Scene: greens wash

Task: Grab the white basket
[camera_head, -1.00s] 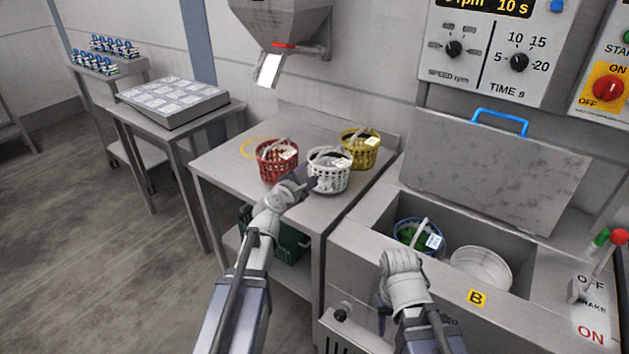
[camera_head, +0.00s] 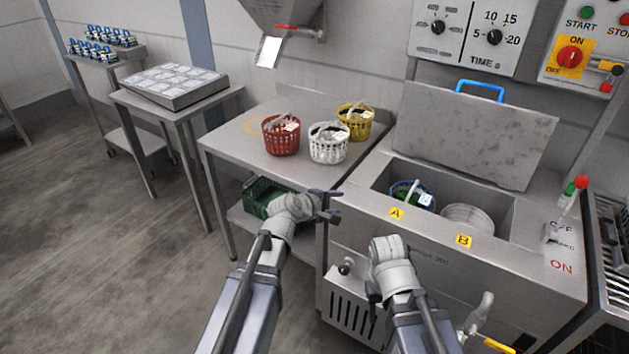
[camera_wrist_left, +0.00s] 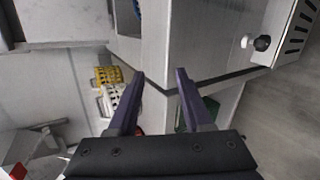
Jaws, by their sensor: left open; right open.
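The white basket (camera_head: 328,146) stands upright on the steel table, between the red basket (camera_head: 281,137) on its left and the yellow basket (camera_head: 355,121) behind it. My left gripper (camera_head: 330,205) is open and empty, below and in front of the table's front edge, apart from the white basket. In the left wrist view the white basket (camera_wrist_left: 121,101) shows beyond the left finger, partly hidden by it, with the open gripper (camera_wrist_left: 163,92) in front. My right gripper (camera_head: 373,300) hangs in front of the machine; its fingers are mostly hidden behind its wrist.
The steel table (camera_head: 235,146) has clear room on its left. A machine to its right has an open lid (camera_head: 475,135) and holds a blue basket (camera_head: 411,194) and a white round tub (camera_head: 467,219). A green crate (camera_head: 258,196) sits on the lower shelf.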

